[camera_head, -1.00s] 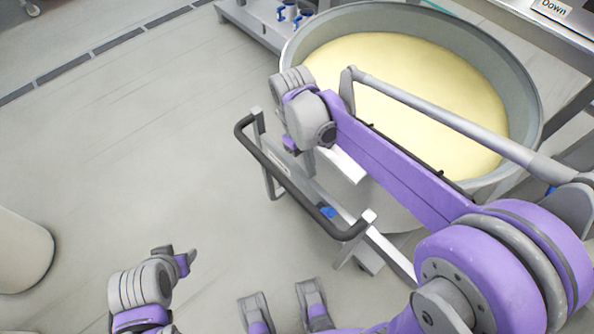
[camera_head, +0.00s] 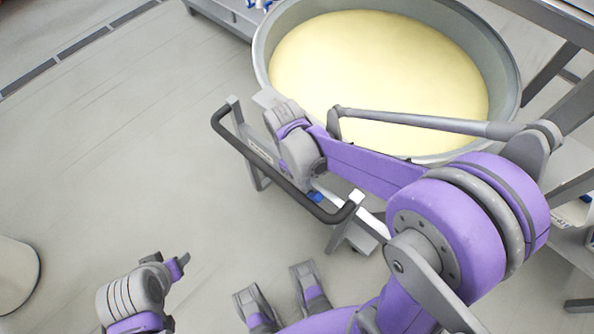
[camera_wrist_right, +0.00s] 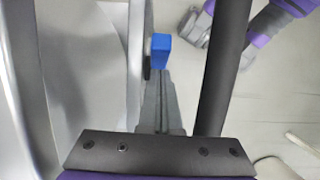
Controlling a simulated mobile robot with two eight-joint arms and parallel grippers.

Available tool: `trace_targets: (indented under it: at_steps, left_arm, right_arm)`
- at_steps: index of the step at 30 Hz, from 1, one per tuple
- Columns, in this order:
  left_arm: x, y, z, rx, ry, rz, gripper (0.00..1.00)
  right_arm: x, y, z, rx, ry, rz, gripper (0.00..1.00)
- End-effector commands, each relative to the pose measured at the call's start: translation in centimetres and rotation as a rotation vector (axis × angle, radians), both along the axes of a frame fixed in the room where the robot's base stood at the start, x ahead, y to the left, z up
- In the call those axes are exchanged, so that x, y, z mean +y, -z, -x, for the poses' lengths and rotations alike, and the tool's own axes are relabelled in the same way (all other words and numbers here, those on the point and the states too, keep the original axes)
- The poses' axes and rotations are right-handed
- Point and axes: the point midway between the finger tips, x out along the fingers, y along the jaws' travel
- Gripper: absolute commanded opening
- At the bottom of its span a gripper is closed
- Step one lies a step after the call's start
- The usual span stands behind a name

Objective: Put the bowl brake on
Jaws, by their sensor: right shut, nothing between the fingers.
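The mixing bowl (camera_head: 510,80) is a large grey tub of pale dough on a wheeled frame with a black push handle (camera_head: 262,158). A small blue piece, probably the brake pedal (camera_head: 316,196), shows just below my right wrist, inside the handle. In the right wrist view the blue block (camera_wrist_right: 160,48) is just beyond the tip of my right gripper (camera_wrist_right: 160,95), close to it; I cannot tell if they touch. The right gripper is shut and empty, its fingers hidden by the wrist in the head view. My left gripper (camera_head: 180,264) is low at left, away from the bowl; its jaw state is unclear.
The frame's handle bar (camera_wrist_right: 223,70) runs close along the right of my right gripper, and the bowl side (camera_wrist_right: 70,70) stands to its left. A pale round container (camera_head: 15,275) is at the left edge.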

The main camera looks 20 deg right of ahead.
Motion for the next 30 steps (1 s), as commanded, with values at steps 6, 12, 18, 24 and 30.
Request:
trace_targets:
  at_steps: [6, 12, 18, 24, 30]
  left_arm:
    - [0.0, 0.1, 0.0, 0.000, 0.000, 0.000, 0.60]
    - [0.0, 0.1, 0.0, 0.000, 0.000, 0.000, 0.60]
    - [0.0, -0.1, 0.0, 0.000, 0.000, 0.000, 0.60]
    - [0.0, -0.4, 0.0, -0.001, 0.000, 0.000, 0.60]
    - [0.0, -0.6, 0.0, -0.002, 0.000, 0.000, 0.60]
  right_arm:
    - [-0.3, 0.3, 0.6, 0.000, 0.000, 0.000, 0.00]
    - [-0.2, 0.3, 0.6, 0.000, 0.000, 0.000, 0.00]
    - [-0.3, 0.3, 0.7, -0.015, 0.001, -0.005, 0.00]
    - [-0.4, 0.3, 1.1, -0.052, 0.000, -0.021, 0.00]
    - [-0.5, 0.3, 1.3, -0.079, 0.000, -0.033, 0.00]
